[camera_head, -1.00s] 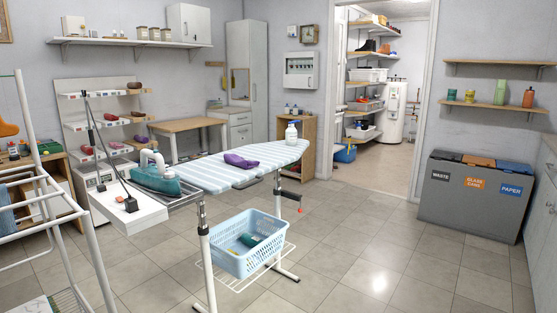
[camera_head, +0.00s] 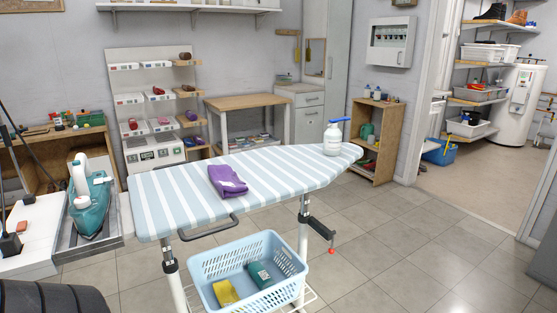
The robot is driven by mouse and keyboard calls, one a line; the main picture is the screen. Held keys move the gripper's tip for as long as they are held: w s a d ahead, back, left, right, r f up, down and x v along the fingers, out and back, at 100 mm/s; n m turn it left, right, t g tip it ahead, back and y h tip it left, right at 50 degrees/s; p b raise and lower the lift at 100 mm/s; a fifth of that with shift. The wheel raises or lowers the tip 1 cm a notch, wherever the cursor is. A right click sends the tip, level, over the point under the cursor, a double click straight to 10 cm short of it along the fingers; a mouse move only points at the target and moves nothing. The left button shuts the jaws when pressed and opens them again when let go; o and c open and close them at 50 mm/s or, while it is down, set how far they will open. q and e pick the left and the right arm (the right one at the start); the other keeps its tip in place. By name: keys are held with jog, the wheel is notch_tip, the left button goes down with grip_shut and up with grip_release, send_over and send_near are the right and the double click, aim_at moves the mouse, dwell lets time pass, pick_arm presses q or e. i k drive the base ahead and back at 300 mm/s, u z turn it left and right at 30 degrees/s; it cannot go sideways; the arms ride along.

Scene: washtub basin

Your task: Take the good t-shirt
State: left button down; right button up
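A folded purple cloth (camera_head: 227,181), which may be a t-shirt, lies on the striped ironing board (camera_head: 180,200) near its middle. A blue basket (camera_head: 245,270) stands under the board. It holds a folded yellow cloth (camera_head: 225,292) and a folded dark green cloth (camera_head: 262,274). I cannot tell which of these, if any, is the good t-shirt. Neither of my grippers shows in view.
A white spray bottle with a blue top (camera_head: 333,138) stands on the board's right end. A teal iron (camera_head: 90,198) rests on the stand at left. A wooden shelf unit (camera_head: 387,116) stands behind the board. The tiled floor (camera_head: 400,240) on the right is clear.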

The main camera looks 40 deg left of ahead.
aim_at(226, 182)
jog(key=i, duration=1.7)
jog(key=u, duration=2.6)
